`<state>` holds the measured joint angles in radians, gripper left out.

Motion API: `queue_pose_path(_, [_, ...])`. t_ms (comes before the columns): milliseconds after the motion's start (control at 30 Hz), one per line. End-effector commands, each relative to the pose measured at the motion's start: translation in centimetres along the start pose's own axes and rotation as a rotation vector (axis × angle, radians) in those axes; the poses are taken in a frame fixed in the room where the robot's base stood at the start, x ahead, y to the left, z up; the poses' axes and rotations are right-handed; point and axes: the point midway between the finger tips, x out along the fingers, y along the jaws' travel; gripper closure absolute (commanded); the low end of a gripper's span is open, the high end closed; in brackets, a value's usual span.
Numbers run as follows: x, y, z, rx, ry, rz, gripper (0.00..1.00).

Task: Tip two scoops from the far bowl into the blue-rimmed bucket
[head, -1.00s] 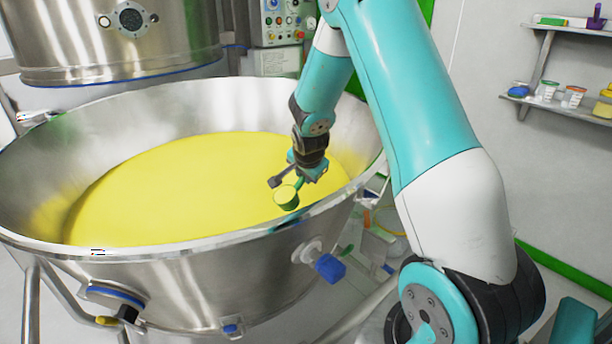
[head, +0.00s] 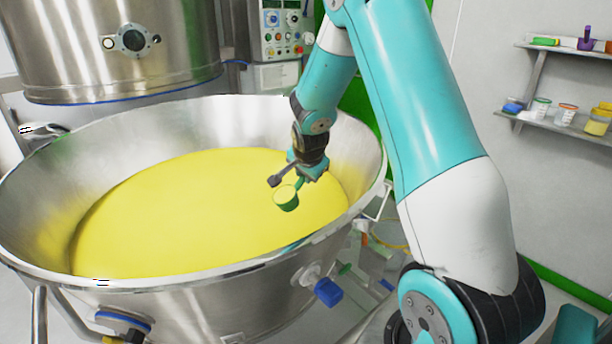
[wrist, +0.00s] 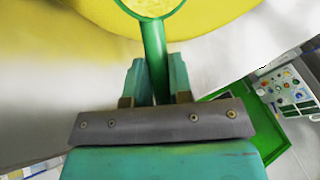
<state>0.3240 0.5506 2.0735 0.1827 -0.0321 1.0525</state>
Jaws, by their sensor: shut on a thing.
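My gripper (head: 304,176) is shut on the handle of a green scoop (head: 286,203). In the wrist view the green handle (wrist: 155,55) runs between the two teal fingers (wrist: 155,80). The scoop's cup is upright, and yellow material shows inside it up to the rim. The scoop hangs over the right part of a large steel bowl (head: 60,178) holding yellow powder (head: 190,205). I cannot tell how high it is above the powder. No bucket that I can clearly identify as the blue-rimmed one is in view.
A steel vessel (head: 125,60) stands behind the bowl at the back left. A control panel (head: 280,32) is behind the bowl. Wall shelves (head: 565,122) with small tubs are at the right. A blue-capped fitting (head: 328,292) sticks out from the bowl's near side.

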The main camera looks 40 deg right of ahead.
Motion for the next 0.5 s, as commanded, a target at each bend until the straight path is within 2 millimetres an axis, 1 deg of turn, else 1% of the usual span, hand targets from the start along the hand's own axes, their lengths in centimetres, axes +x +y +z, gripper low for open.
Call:
queue_pose_path(33, [-0.6,-0.3,-0.3,0.001,0.001,-0.001,1.0])
queue_pose_path(500, [-3.4,-1.5,-1.8,0.001,0.001,-0.001,1.0])
